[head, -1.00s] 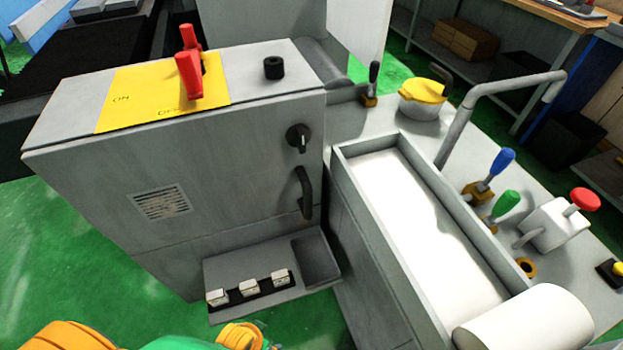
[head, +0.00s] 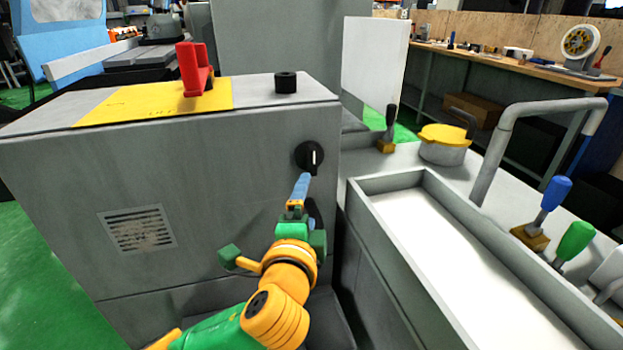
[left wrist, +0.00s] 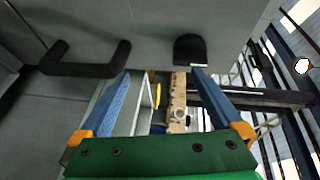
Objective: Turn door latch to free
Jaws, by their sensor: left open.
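The door latch (head: 309,157) is a round black knob with a white mark, high on the right of the grey cabinet's front. The mark looks about upright. In the left wrist view the latch (left wrist: 189,49) shows at the top, close to the right-hand fingertip. My left gripper (head: 303,178) is just below the latch in the head view. Its blue fingers (left wrist: 162,73) are spread apart with nothing held between them. I cannot tell whether a fingertip touches the latch. My right gripper is out of view.
A black door handle (left wrist: 87,68) sits beside the latch, mostly hidden by my gripper in the head view. The grey cabinet (head: 230,200) carries a red lever (head: 192,72) and black cap (head: 286,82) on top. A trough (head: 440,240) stands to the right.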

